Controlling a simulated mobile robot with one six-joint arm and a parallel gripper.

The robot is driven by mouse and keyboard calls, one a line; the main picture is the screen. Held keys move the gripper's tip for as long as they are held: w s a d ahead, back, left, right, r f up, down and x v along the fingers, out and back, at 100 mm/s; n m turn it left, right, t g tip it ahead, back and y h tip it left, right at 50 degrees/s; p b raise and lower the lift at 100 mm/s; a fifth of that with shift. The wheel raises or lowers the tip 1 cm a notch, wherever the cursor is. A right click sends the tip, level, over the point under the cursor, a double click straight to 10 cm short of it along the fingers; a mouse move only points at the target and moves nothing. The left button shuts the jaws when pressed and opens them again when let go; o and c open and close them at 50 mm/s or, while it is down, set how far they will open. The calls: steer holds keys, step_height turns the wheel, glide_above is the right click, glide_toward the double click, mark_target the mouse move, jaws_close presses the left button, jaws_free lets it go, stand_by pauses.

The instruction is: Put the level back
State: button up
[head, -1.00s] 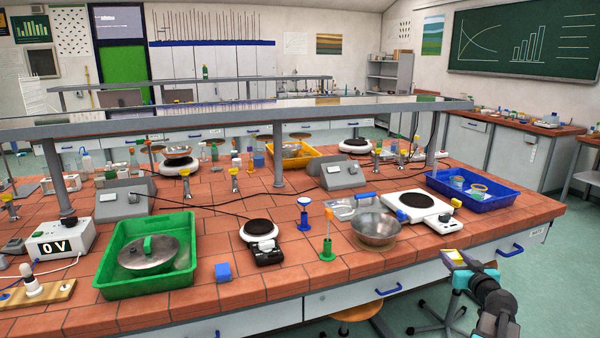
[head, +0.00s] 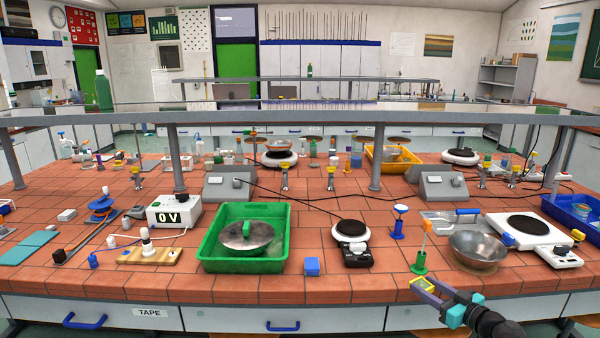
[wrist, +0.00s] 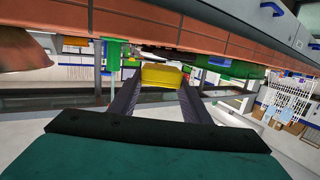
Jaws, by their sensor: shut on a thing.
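The level (head: 425,283) is a small yellow block between the jaws of my gripper (head: 421,288). It also shows in the wrist view (wrist: 162,77), held between the two dark fingers at their far ends. My gripper is shut on it, out in front of the bench's front edge at the right of the middle. The green stand with an orange-topped rod (head: 420,262) is just behind it on the bench. The fingers hide part of the level.
A blue tray (head: 553,207) is at the right. A drawer labelled TAPE (head: 150,312) is below.

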steer(key=s+a+n+g+y, duration=0.3)
steer(key=a+n+g+y, duration=0.2)
steer(key=a, duration=1.6)
steer(key=shift+a+f+n+y, duration=0.35)
steer(key=shift+f+n+y, duration=0.05)
steer(key=shift+y, duration=0.1)
steer(key=shift+d, duration=0.1)
